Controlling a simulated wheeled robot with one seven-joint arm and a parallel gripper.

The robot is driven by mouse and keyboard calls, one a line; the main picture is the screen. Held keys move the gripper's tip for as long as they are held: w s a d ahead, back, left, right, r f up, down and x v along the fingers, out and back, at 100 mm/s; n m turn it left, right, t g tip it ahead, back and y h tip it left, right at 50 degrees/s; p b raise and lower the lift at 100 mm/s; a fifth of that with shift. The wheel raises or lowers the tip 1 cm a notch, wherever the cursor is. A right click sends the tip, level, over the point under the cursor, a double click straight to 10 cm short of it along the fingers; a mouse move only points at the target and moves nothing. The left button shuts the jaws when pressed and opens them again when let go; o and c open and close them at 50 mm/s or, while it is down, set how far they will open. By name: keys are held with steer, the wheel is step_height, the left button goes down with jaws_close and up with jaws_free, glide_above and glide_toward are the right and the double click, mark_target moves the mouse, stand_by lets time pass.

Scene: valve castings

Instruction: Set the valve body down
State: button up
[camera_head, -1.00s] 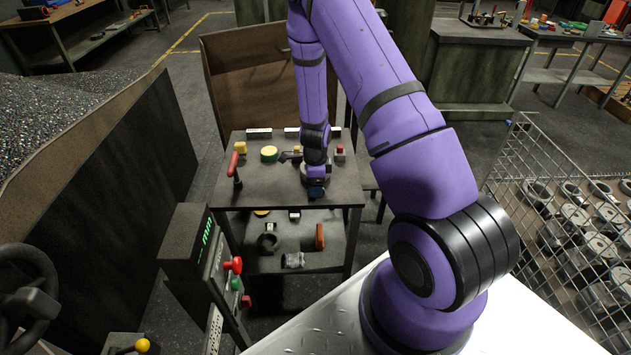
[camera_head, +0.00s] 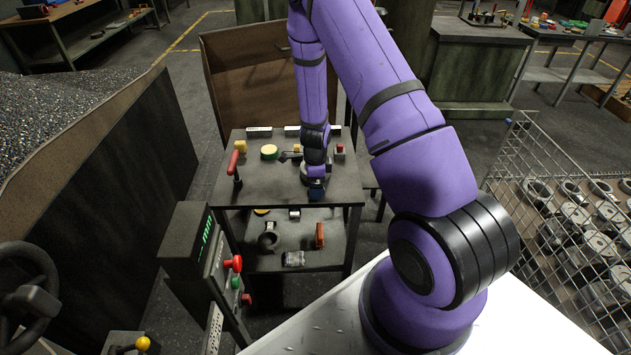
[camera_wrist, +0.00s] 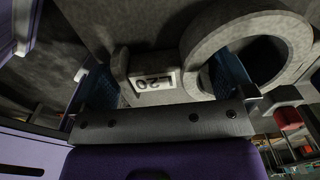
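The valve body (camera_wrist: 205,45) is a grey casting with a large round ring at the right and a block carrying a white "L20" plate. It fills the middle of the wrist view. My gripper (camera_wrist: 170,85) has its blue-padded fingers on either side of this casting and looks shut on it. In the head view my gripper (camera_head: 316,190) points down at the front right of the small dark table's top (camera_head: 270,192). Only a sliver of grey casting shows beside it there. Whether the casting touches the table top is hidden.
A red-handled lever (camera_head: 233,163), a yellow-topped round button (camera_head: 269,152) and small blocks stand on the table. Its lower shelf holds several parts. A control box (camera_head: 190,240) stands in front left. A wire bin (camera_head: 545,190) of castings is at right.

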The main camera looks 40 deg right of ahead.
steer(key=shift+r, duration=0.1)
step_height(320, 180, up, 11)
stand_by(0.4)
stand_by(0.7)
